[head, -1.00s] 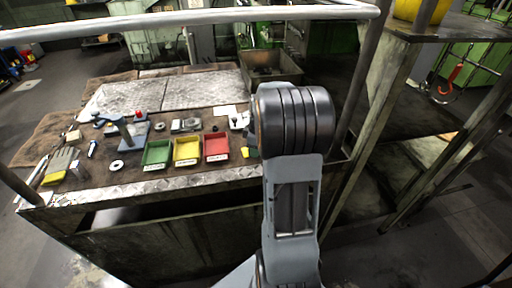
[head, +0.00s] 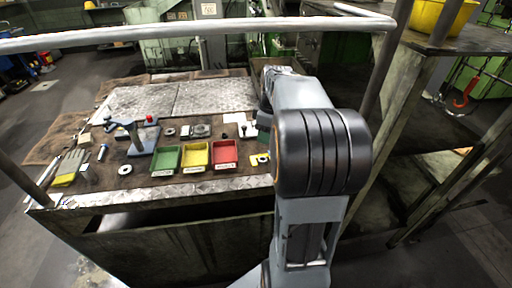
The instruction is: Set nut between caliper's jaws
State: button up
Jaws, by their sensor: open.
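My arm reaches over the bench's right side, and my gripper (head: 263,132) hangs near the right end of the bench top, partly behind my elbow. Its fingers are too small and dark to make out, and nothing is clearly seen in it. A light ring-shaped piece (head: 125,169), nut or washer, lies at the front left of the bench. I cannot pick out the caliper for certain; a flat grey metal item (head: 200,130) lies behind the trays. The ring pieces are well left of my gripper.
Green (head: 166,159), yellow (head: 195,156) and red (head: 224,153) trays stand in a row at the front. A blue fixture with a grey plate (head: 139,141) stands left of them. Gloves (head: 70,166) lie far left. A metal rail (head: 200,31) crosses above; a post stands at right.

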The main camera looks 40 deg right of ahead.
jog(key=s+a+f+m+t, duration=0.1)
jog(key=s+a+m, duration=0.2)
jog(key=a, duration=0.7)
jog(key=s+a+f+m+t, duration=0.1)
jog(key=s+a+m, duration=0.3)
jog(key=s+a, duration=0.4)
jog(key=shift+a+f+t+h, duration=0.4)
jog(key=shift+a+f, duration=0.1)
jog(key=shift+a, duration=0.6)
jog(key=shift+c, duration=0.7)
